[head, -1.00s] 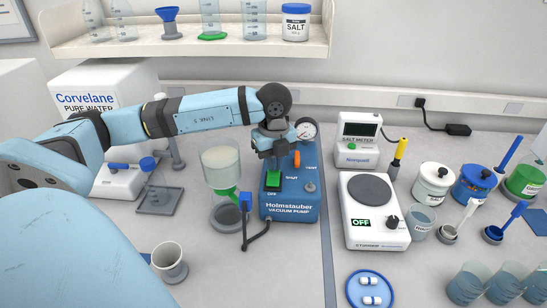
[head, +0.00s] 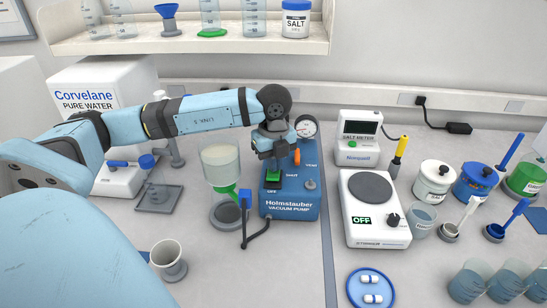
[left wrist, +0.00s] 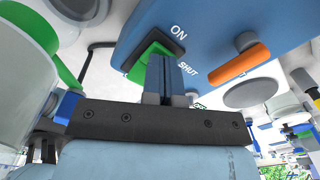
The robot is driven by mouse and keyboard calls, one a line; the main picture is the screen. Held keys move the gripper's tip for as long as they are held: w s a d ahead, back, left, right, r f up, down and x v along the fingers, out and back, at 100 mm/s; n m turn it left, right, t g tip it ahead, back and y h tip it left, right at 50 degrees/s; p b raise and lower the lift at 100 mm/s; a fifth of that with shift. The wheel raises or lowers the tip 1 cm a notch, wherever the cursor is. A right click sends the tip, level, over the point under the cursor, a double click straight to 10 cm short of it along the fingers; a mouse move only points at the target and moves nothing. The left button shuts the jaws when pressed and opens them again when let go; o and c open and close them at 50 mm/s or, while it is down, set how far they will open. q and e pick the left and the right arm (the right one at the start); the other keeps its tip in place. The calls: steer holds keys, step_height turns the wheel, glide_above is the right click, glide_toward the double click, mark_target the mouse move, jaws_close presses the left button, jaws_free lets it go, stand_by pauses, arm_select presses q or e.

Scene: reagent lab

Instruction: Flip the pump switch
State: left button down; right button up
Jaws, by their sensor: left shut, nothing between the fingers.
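The blue vacuum pump (head: 292,207) stands on the bench, with a green rocker switch (head: 272,181) on its top face. An OFF label shows at the switch's near edge. In the left wrist view the switch (left wrist: 146,55) shows beside an ON label. My left gripper (head: 273,168) points down over the switch, shut and empty. In the left wrist view its closed fingertips (left wrist: 165,62) overlap the switch's edge and appear to touch it. The fingers hide part of the switch, and I cannot tell for certain which way it is tipped. My right gripper is out of view.
An orange valve handle (head: 297,157) beside a SHUT label and a gauge (head: 306,127) are close to the gripper. A filter funnel (head: 220,163) stands left of the pump. A hot plate (head: 376,228) is to the right. Bench in front of the pump is clear.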

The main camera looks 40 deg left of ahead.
arm_select(q)
steer(key=shift+r+p, duration=2)
steer(key=shift+r, duration=1.45)
